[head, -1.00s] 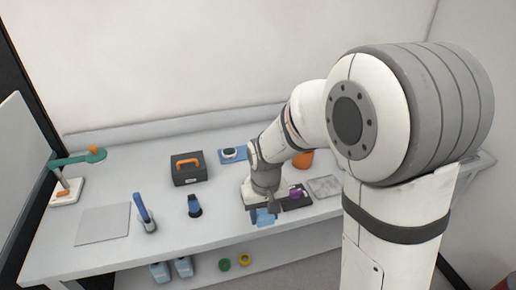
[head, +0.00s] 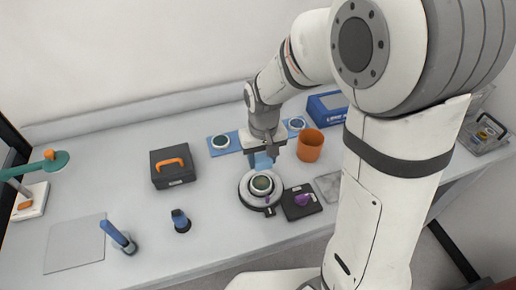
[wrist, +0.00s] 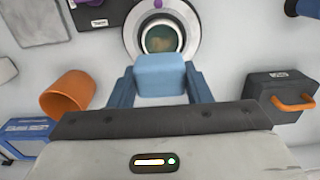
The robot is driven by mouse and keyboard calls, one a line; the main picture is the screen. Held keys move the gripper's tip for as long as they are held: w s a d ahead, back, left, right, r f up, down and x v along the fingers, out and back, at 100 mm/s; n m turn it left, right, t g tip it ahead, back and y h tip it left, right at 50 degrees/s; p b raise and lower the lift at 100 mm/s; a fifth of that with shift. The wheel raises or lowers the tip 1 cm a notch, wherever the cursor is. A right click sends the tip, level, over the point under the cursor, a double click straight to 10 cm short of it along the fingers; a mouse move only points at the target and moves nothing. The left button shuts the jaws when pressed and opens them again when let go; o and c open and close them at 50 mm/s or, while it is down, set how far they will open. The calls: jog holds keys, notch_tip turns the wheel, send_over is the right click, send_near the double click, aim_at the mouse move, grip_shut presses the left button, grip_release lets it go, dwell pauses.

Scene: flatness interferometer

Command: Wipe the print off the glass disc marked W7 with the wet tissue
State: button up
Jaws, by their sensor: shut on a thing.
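My gripper (head: 262,162) is shut on a light blue folded tissue (wrist: 160,75), held between its blue fingers. In the head view the gripper is just behind a round grey stand (head: 246,197). A dark greenish glass disc (head: 262,184) with a pale rim sits in the stand. In the wrist view the disc (wrist: 160,39) has a brownish smudge and lies just beyond the tissue, which appears apart from it. No W7 mark is readable on it. Two more rimmed discs lie on blue mats, one behind left (head: 221,142) and one behind right (head: 296,124).
An orange cup (head: 310,146) stands right of my gripper, with a blue box (head: 327,107) behind it. A black pad (head: 301,203) with a purple item is right of the stand. A dark case (head: 173,166) with an orange handle is left.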

aim_at(263, 182)
jog(key=shift+s+a+f+b, duration=0.1)
jog(key=shift+s+f+b, duration=0.05)
jog(key=shift+f+b, duration=2.7)
jog(key=shift+f, duration=1.1)
jog(key=shift+d+r, duration=0.1)
jog(key=shift+d, duration=0.55)
jog(key=shift+s+a, duration=0.15)
jog(key=shift+a, duration=0.55)
jog(key=shift+s+a, duration=0.1)
jog(key=shift+a, duration=0.55)
jog(key=shift+d, duration=0.15)
jog(key=shift+w+d, duration=0.2)
jog(key=shift+d, duration=0.45)
jog(key=shift+d, duration=0.15)
